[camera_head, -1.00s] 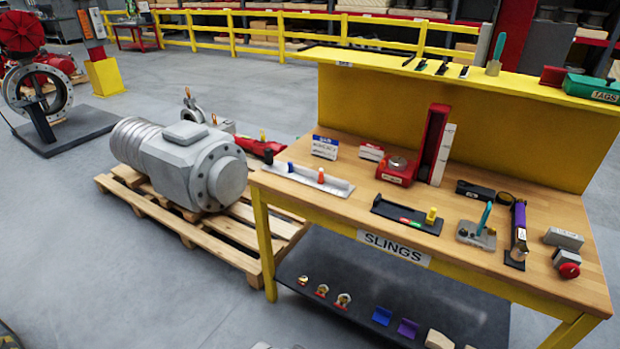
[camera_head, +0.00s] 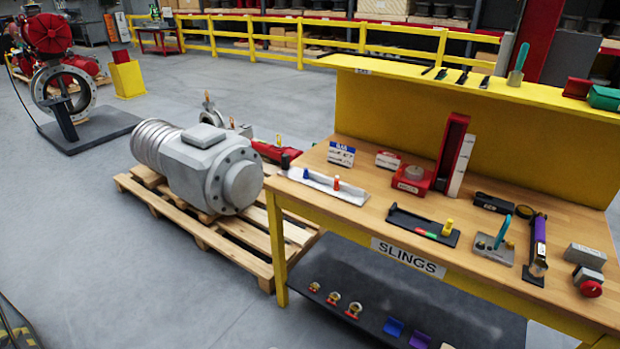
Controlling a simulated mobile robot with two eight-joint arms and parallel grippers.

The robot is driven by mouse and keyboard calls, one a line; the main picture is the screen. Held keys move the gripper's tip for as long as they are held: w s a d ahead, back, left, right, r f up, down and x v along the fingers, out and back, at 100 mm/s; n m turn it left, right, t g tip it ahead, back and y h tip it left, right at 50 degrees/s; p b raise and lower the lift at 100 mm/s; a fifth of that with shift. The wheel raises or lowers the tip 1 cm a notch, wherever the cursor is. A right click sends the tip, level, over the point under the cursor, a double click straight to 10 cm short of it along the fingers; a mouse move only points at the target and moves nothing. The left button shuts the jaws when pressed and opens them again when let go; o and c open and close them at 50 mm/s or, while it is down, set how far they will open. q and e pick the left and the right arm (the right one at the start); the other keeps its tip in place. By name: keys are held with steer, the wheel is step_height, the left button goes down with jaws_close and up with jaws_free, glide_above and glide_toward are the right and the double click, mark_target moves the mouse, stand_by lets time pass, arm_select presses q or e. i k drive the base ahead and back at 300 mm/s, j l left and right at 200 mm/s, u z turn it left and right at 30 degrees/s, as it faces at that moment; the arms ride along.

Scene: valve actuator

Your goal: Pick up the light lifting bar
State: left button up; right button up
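A long light-grey bar-like piece (camera_head: 322,184) lies along the front left edge of the wooden bench top. It has a dark knob at its left end and small blue and orange parts on it. It may be the light lifting bar, but I cannot tell for sure. A small blue-and-white sign (camera_head: 341,153) stands behind it; its print is too small to read surely. A dark bar-like piece (camera_head: 423,227) with a yellow peg lies to its right. Neither of my grippers is in view.
The bench (camera_head: 405,250) has a yellow frame, a SLINGS label and a dark lower shelf with small hardware. A grey actuator (camera_head: 200,165) lies on a wooden pallet (camera_head: 240,238) close to the bench's left. Open grey floor (camera_head: 90,240) lies left of the pallet.

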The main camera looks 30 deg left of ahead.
mark_target(355, 195)
steer(key=i+j, duration=0.15)
steer(key=j, duration=0.25)
steer(key=i+j, duration=0.2)
steer(key=j, duration=0.2)
steer(key=i+j, duration=0.15)
steer(key=j, duration=0.25)
